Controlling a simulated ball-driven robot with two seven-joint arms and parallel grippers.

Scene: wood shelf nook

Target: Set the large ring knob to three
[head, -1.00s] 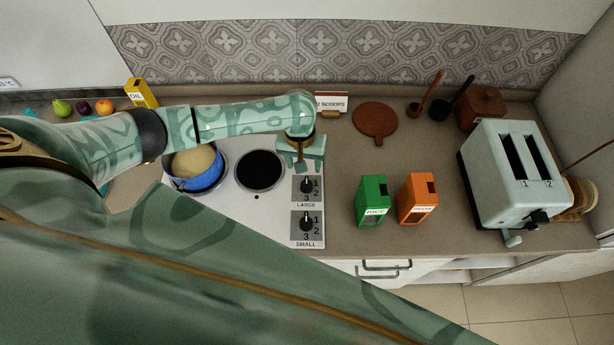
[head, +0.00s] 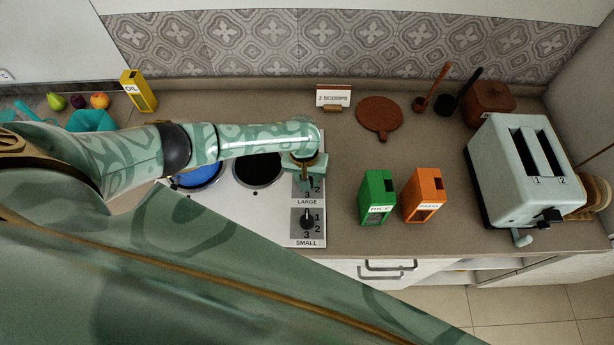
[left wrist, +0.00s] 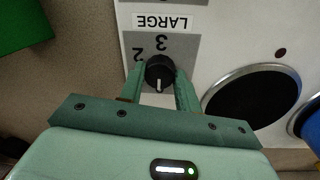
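The large ring knob (left wrist: 160,73) is black and round, with a white pointer line. In the left wrist view it sits on a grey dial plate below an upside-down LARGE label. Its pointer faces down there, away from the 3. My left gripper (left wrist: 161,76) is open, with one finger on each side of the knob; I cannot tell whether they touch it. In the head view my left gripper (head: 305,183) covers the knob and much of its dial. The small ring knob (head: 307,219) is in plain view just in front. My right gripper is not in view.
A blue pot (head: 200,177) stands on the hob beneath my left arm, beside a black ring (head: 258,170). Green (head: 378,195) and orange (head: 424,193) boxes stand right of the hob. A toaster (head: 520,175) is further right. Counter between hob and boxes is clear.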

